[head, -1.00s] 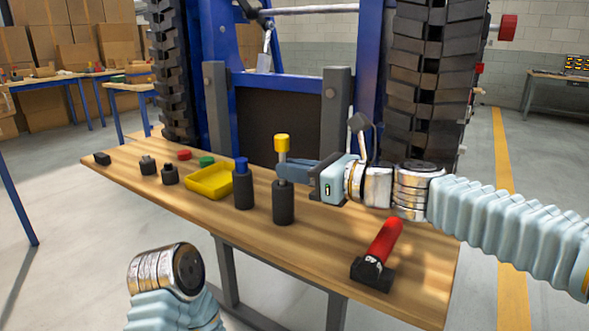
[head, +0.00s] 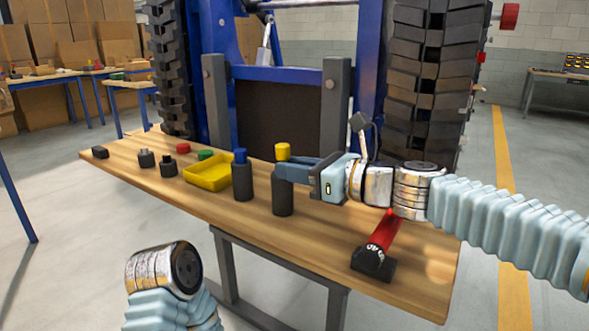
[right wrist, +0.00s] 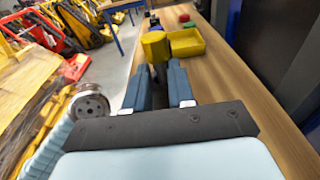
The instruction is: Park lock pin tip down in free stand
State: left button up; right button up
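The lock pin with a yellow head (head: 283,152) stands upright in a dark cylindrical stand (head: 283,202), its head close above the stand's top. My right gripper (head: 288,171) is at the top of this stand, just below the yellow head, with one finger in front. In the right wrist view the yellow head (right wrist: 155,46) rises beyond the fingertips (right wrist: 160,78), which are apart with a dark part between them; the pin's tip is hidden. A second dark stand (head: 243,184) holds a blue-headed pin (head: 240,156). My left gripper is out of view.
A yellow tray (head: 208,174) lies left of the stands on the wooden bench (head: 330,255). Small black, red and green parts lie farther left. A red-handled tool (head: 383,234) lies at the front right. A large tyre (head: 430,85) and blue frame stand behind.

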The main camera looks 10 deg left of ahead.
jog(key=shift+o, duration=0.6)
jog(key=shift+s+a+f, duration=0.15)
jog(key=shift+f, duration=0.25)
jog(key=v, duration=1.4)
jog(key=shift+w+r, duration=0.2)
jog(key=shift+r, duration=0.15)
